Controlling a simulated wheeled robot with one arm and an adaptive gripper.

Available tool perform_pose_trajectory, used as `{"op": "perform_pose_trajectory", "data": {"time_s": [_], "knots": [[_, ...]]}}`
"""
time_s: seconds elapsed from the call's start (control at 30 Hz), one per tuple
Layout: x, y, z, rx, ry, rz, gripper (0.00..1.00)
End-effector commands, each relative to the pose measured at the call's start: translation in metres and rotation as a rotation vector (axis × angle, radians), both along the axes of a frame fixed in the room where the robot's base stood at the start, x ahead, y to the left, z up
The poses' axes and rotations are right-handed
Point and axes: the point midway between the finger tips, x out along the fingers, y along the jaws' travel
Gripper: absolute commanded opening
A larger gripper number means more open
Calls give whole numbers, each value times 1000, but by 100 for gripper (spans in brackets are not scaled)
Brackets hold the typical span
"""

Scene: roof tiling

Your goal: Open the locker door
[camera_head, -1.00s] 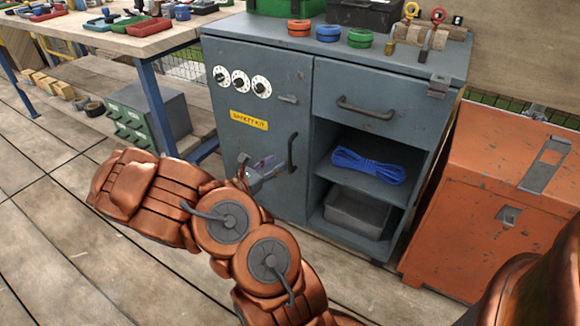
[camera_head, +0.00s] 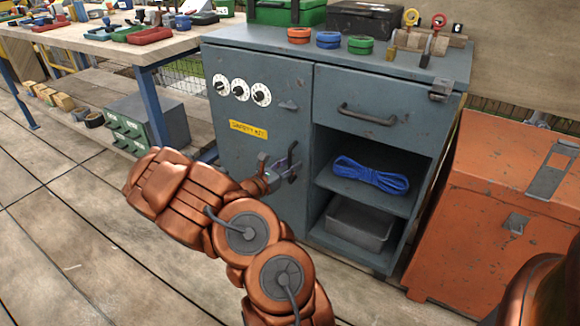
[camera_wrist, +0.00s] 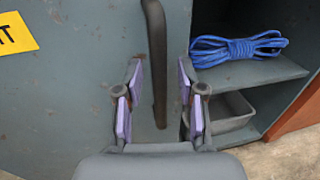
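The locker door (camera_head: 263,180) is the grey-blue left front of the cabinet, with three dials (camera_head: 240,89) and a yellow "SAFETY KIT" label (camera_head: 248,130). It looks closed. Its dark vertical bar handle (camera_wrist: 155,45) is near the door's right edge. My gripper (camera_head: 285,168) is at the handle in the head view, partly overlapping it. In the wrist view my gripper (camera_wrist: 160,78) is open, with its purple-padded fingers on either side of the handle. Gaps show on both sides of the bar, so neither finger seems to touch it. The label's edge (camera_wrist: 16,34) also shows there.
Right of the door are a drawer (camera_head: 368,112) and open shelves with blue rope (camera_head: 370,175) and a grey bin (camera_head: 358,223). An orange chest (camera_head: 490,215) stands at right, a workbench (camera_head: 125,45) at left. The plank floor (camera_head: 60,230) in front is mostly clear.

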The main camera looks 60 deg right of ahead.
Motion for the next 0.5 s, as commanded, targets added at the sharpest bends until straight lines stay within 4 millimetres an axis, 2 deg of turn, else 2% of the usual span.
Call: {"op": "perform_pose_trajectory", "data": {"time_s": [0.3,0.5], "knots": [[0,-1,0,0,-1,1,38],[0,-1,0,0,-1,1,17]]}}
